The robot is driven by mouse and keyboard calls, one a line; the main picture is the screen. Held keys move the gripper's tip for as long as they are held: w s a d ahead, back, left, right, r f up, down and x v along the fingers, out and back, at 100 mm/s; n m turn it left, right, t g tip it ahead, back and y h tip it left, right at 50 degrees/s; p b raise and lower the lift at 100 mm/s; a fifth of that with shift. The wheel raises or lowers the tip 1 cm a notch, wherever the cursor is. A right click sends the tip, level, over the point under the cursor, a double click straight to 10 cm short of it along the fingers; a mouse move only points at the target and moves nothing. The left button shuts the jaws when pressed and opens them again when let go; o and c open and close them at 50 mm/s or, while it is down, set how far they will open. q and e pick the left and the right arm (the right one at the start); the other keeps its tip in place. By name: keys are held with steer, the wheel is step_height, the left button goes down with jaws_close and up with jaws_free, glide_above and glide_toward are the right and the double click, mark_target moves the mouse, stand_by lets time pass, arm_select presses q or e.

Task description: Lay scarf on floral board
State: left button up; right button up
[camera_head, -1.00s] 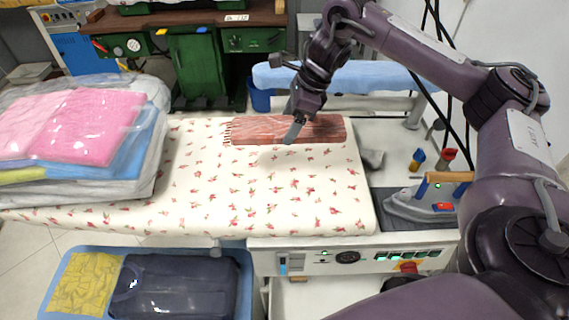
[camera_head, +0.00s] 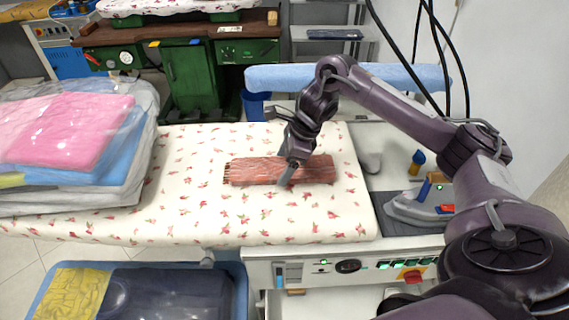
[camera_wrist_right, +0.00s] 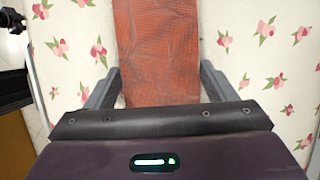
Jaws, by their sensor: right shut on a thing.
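The scarf (camera_head: 250,171) is a folded, red-brown strip with a fringe at its left end. In the head view it lies lengthwise over the right half of the floral board (camera_head: 180,215), which is cream with red flowers. Whether it rests on the board or hangs just above it is hard to tell. My right gripper (camera_head: 289,174) is shut on the scarf near its right part, pointing down. In the right wrist view the scarf (camera_wrist_right: 160,50) runs between the two fingers, with floral cloth on both sides. My left gripper is not in view.
Plastic-wrapped folded laundry (camera_head: 70,135) covers the board's left end. An iron (camera_head: 415,207) stands on the panel at right. A blue tub (camera_head: 240,290) with dark and yellow clothes is in front. The board's middle is clear.

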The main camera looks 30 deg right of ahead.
steer(key=o, duration=1)
steer(key=p+v, duration=0.4)
steer(key=v, duration=0.8)
steer(key=shift+a, duration=0.1)
